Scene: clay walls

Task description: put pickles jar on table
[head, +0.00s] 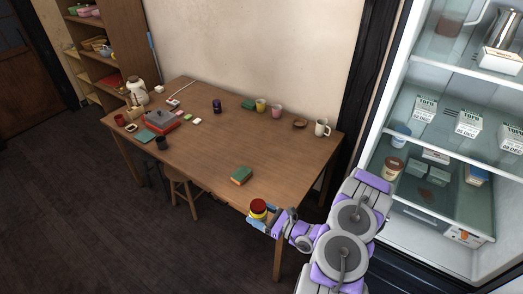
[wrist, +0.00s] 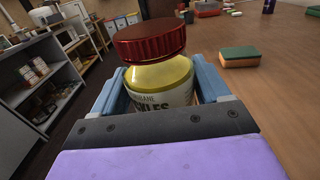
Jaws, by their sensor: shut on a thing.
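The pickles jar (wrist: 160,82) has a red lid, a yellow body and a pale label with part of the word "PICKLES" showing. My gripper (wrist: 163,92) is shut on it, with a blue finger on each side of the body. In the head view the jar (head: 258,208) and my gripper (head: 263,218) are at the near right edge of the wooden table (head: 215,150). I cannot tell whether the jar's base touches the tabletop; its lower part is hidden by the gripper.
A green and orange sponge (head: 241,176) lies on the table close to the jar. A white mug (head: 322,128) and cups stand at the far right end. The table's middle is clear. An open fridge (head: 440,130) stands at right.

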